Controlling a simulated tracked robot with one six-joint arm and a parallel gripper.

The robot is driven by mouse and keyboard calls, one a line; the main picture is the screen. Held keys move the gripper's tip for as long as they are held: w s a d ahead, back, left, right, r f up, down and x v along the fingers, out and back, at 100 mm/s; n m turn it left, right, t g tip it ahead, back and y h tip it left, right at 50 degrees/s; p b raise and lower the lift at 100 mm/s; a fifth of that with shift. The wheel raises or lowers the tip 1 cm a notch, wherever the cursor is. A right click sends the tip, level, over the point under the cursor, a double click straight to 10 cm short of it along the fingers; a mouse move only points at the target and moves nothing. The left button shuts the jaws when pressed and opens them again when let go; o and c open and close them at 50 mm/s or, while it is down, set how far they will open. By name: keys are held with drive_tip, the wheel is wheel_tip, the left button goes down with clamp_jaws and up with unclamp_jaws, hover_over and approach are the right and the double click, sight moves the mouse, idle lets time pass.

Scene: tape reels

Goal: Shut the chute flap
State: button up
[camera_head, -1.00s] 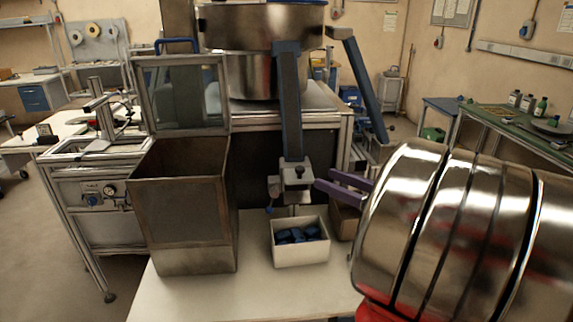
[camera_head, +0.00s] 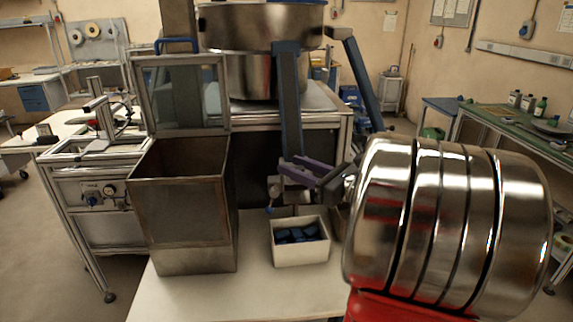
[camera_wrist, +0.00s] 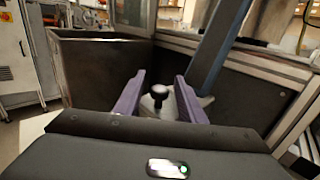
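The blue-sided chute (camera_head: 287,105) slopes down from the metal bowl and also shows in the wrist view (camera_wrist: 222,45). Its lower end is largely covered by my purple fingers in the head view. My gripper (camera_wrist: 160,88) is open, also seen in the head view (camera_head: 294,171); a gap shows on both sides of the knob, and I see no contact. I cannot tell the flap's position.
A white box (camera_head: 301,256) with blue pieces stands under the chute on the white table (camera_head: 200,298). A tall metal bin (camera_head: 182,220) with a raised framed lid (camera_head: 180,92) stands left. The metal bowl (camera_head: 262,25) is behind. A brown box is partly hidden behind my gripper.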

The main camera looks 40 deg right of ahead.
drive_tip(key=shift+w+a, duration=0.15)
drive_tip(key=shift+w, duration=0.6)
drive_tip(key=shift+w+a, duration=0.1)
drive_tip(key=shift+w, duration=0.6)
drive_tip(key=shift+c, duration=0.5)
clamp_jaws()
